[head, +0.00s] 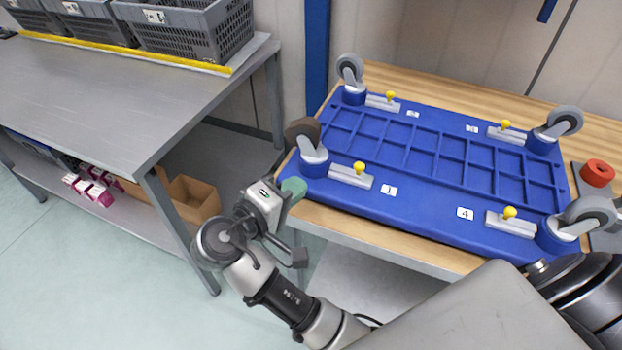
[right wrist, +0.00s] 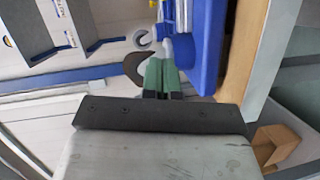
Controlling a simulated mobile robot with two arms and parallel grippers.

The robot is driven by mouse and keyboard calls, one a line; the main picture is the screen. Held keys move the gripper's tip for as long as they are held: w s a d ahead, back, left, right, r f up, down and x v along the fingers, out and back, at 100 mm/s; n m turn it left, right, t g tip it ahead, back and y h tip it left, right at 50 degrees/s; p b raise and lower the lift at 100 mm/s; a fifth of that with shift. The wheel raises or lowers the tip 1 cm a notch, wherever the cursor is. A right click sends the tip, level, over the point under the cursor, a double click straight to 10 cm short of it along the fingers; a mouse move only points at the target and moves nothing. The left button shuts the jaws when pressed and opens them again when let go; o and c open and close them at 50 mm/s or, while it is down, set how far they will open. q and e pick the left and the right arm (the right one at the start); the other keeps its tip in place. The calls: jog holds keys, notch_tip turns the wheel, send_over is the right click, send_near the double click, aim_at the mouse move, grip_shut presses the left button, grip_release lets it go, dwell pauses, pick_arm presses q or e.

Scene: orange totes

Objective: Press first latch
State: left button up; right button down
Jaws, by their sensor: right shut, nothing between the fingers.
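A blue dolly plate (head: 420,217) lies upside down on a wooden-topped table. Several grey latches with yellow knobs sit near its corners. The near-left latch (head: 351,177) is next to a label (head: 388,191) that is too small to read surely; the near-right latch (head: 510,222) is by label 4. My right gripper (head: 293,188), with green fingertips, is shut and empty just left of the near-left corner, below the brown caster wheel (head: 303,131). In the right wrist view its fingertips (right wrist: 163,76) are beside that wheel (right wrist: 136,68) and the blue plate (right wrist: 208,40). My left gripper is out of view.
Caster wheels stand up at the plate's corners, such as the far-left one (head: 349,69). A red button (head: 597,172) is at the table's right. A grey metal table (head: 130,95) with grey crates (head: 190,30) stands at the left. A cardboard box (head: 193,198) sits below it.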

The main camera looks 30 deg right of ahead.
jog(key=p+x, duration=0.1)
jog(key=x, duration=0.8)
jog(key=shift+r, duration=0.1)
jog(key=shift+s+d+f+p, duration=0.2)
jog(key=shift+s+d, duration=0.1)
jog(key=shift+d, duration=0.25)
jog(key=shift+s+d+f+p, duration=0.1)
jog(key=shift+s+d+p, duration=0.15)
jog(key=shift+d, duration=0.25)
jog(key=shift+s+d+f, duration=0.15)
jog(key=shift+s+d, duration=0.15)
jog(key=shift+d, duration=0.25)
